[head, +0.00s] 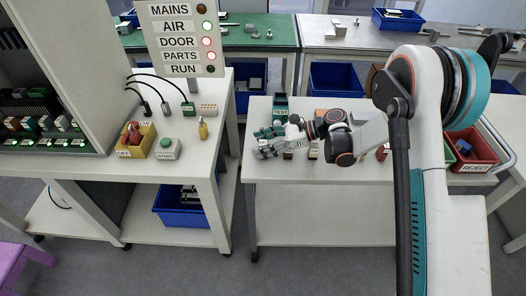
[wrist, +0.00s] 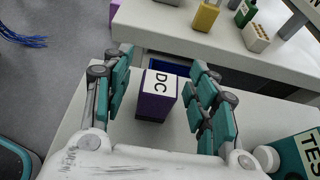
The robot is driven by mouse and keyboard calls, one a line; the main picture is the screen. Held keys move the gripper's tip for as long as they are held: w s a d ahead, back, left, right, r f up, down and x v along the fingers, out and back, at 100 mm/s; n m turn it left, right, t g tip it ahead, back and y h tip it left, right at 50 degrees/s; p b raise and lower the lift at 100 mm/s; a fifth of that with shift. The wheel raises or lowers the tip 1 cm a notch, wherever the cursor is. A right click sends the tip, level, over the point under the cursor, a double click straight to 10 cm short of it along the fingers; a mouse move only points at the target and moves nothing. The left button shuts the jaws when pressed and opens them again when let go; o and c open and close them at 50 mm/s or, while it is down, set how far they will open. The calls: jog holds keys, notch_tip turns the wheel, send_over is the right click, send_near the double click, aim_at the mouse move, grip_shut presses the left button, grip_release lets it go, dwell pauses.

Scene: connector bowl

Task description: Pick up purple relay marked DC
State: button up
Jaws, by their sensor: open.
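The purple relay (wrist: 152,107) with a white top label reading DC (wrist: 160,84) stands upright on the white table in the wrist view. My gripper (wrist: 165,88) is open, with one teal-padded finger on each side of the relay. Gaps show between the relay and both fingers. In the head view my gripper (head: 265,143) is low over the left part of the right-hand white table (head: 300,174); I cannot make out the relay there, as the gripper and arm cover that spot.
A teal TEST box (wrist: 297,156) stands right of my gripper. A red REJECT bin (head: 472,152) is at the table's right end. A gap separates this table from the left bench (head: 100,172), which carries a yellow E-stop box (head: 136,140) and several connectors.

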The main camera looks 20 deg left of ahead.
jog(key=shift+c, duration=0.5)
jog(key=c, duration=1.1)
jog(key=shift+o, duration=0.2)
jog(key=shift+r, duration=0.2)
